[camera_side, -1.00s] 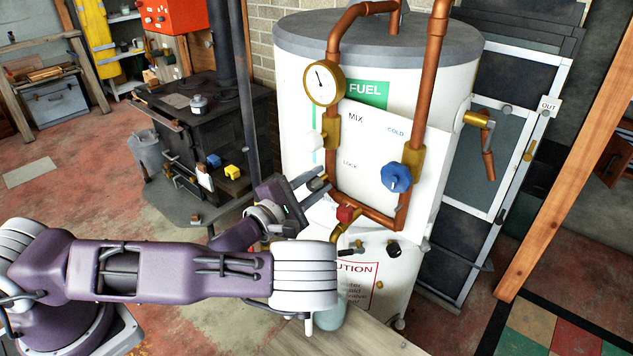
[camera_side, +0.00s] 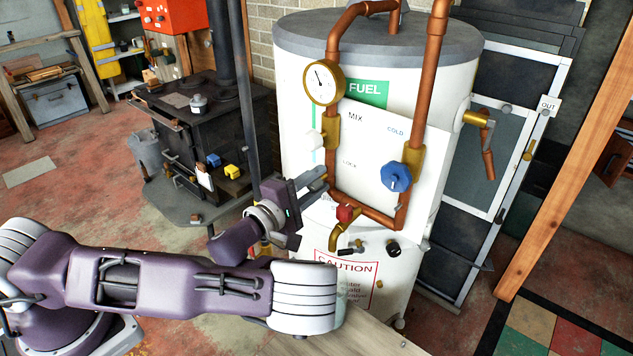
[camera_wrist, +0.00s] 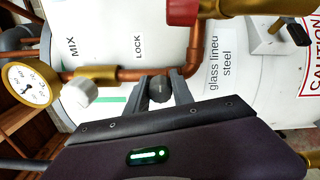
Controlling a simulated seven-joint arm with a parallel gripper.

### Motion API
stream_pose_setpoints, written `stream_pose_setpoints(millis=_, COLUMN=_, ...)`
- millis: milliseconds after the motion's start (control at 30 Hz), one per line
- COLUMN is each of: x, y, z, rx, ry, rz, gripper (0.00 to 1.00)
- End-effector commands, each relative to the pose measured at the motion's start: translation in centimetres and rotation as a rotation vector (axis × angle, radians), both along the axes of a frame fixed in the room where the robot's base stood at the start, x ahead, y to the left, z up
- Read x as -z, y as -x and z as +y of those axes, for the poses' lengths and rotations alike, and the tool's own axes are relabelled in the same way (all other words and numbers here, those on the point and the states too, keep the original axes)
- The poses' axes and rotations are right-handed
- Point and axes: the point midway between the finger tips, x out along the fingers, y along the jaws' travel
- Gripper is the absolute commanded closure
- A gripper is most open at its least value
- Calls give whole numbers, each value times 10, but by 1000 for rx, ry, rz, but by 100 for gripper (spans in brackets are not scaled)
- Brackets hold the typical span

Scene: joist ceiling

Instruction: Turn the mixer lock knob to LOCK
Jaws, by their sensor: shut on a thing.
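The mixer lock knob, a small dark round knob (camera_wrist: 160,88), sits on the white tank panel (camera_wrist: 115,30) between my fingertips in the wrist view. My gripper (camera_wrist: 163,84) is shut on it, one finger on each side. In the side view my gripper (camera_side: 322,178) reaches the panel's left edge and its fingers hide the knob. The label LOCK (camera_side: 350,163) is printed to the right of the fingertips and MIX (camera_side: 356,118) above it. I cannot make out a pointer on the knob.
A copper pipe (camera_wrist: 135,74) runs close by the fingers. A white knob (camera_side: 314,139) and a gauge (camera_side: 323,83) are above; a red-handled tap (camera_side: 345,212) is just below and a blue knob (camera_side: 396,177) to the right. A black stove (camera_side: 210,130) stands behind left.

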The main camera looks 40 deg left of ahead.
Motion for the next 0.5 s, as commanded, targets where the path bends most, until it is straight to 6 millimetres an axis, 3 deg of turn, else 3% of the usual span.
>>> stream_pose_setpoints(millis=200, x=1, y=0, z=0, rx=-2, ry=-2, rz=2, gripper=100)
stream_pose_setpoints(millis=233, x=1, y=0, z=0, rx=-2, ry=-2, rz=2, gripper=68)
stream_pose_setpoints(millis=300, x=1, y=0, z=0, rx=-1, ry=-1, rz=2, gripper=54)
stream_pose_setpoints(millis=333, x=1, y=0, z=0, rx=-1, ry=-1, rz=2, gripper=50)
stream_pose_setpoints(millis=500, x=0, y=0, z=0, rx=-1, ry=0, rz=1, gripper=50)
